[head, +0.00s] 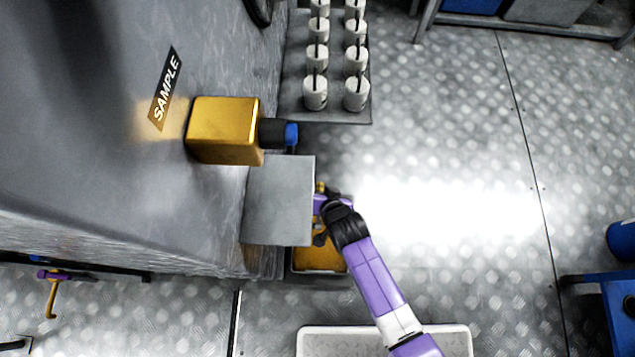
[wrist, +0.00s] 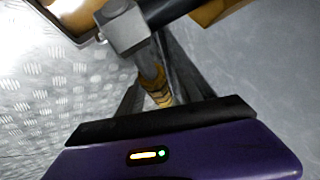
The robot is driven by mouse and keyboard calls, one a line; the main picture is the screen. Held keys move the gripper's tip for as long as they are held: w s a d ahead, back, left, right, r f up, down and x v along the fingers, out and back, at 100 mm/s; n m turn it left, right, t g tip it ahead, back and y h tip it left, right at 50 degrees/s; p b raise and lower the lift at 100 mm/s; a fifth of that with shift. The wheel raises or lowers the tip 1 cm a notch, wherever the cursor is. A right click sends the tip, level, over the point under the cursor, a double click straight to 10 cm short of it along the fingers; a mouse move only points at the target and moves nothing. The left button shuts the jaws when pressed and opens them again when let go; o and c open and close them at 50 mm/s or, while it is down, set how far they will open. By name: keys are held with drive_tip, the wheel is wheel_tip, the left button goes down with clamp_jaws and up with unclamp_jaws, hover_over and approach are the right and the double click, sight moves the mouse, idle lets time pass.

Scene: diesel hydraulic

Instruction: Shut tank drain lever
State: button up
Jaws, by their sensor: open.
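My gripper (head: 322,212) is low beside the tank, at the right edge of a grey plate (head: 278,200) that partly hides it in the head view. In the wrist view its dark fingers (wrist: 158,78) are apart. A brass-coloured lever end (wrist: 156,90) shows between them; I cannot tell whether either finger touches it. A grey valve block (wrist: 122,28) sits just beyond, joined to a dark pipe (wrist: 165,10). In the head view a small brass piece (head: 320,187) shows by the gripper. The lever's full angle is hidden.
An amber-filled tray (head: 320,260) lies below the gripper. A yellow box (head: 225,130) with a blue-tipped black fitting (head: 280,133) juts from the tank (head: 110,130). White canisters (head: 315,92) stand on a rack behind.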

drive_tip(key=p+v, duration=0.2)
drive_tip(key=v, duration=0.5)
drive_tip(key=shift+p, duration=0.4)
drive_tip(key=shift+r, duration=0.1)
drive_tip(key=shift+n+t+y, duration=0.3)
drive_tip(key=shift+n+t, duration=0.2)
drive_tip(key=shift+t, duration=0.3)
drive_tip(key=w+r, duration=0.2)
drive_tip(key=r, duration=0.2)
drive_tip(key=shift+w+a+r, duration=0.15)
drive_tip(key=shift+w+a, duration=0.1)
drive_tip(key=shift+w, duration=0.15)
drive_tip(key=s+d+r+t+h, duration=0.1)
drive_tip(key=s+d+r+t, duration=0.1)
drive_tip(key=s+d+r, duration=0.6)
drive_tip(key=s+d+r+n+t+h, duration=0.15)
drive_tip(key=s+d+r, duration=0.35)
drive_tip(key=s+r, duration=0.6)
drive_tip(key=s+d+r+m+t+h, duration=0.1)
drive_tip(key=s+d+r+t+h, duration=0.1)
drive_tip(key=s+d+r, duration=0.7)
drive_tip(key=w+a+r+p, duration=0.1)
drive_tip(key=a+r+p, duration=0.2)
drive_tip(key=r+p, duration=1.6)
drive_tip(key=shift+r+p, duration=0.35)
drive_tip(key=shift+r, duration=0.45)
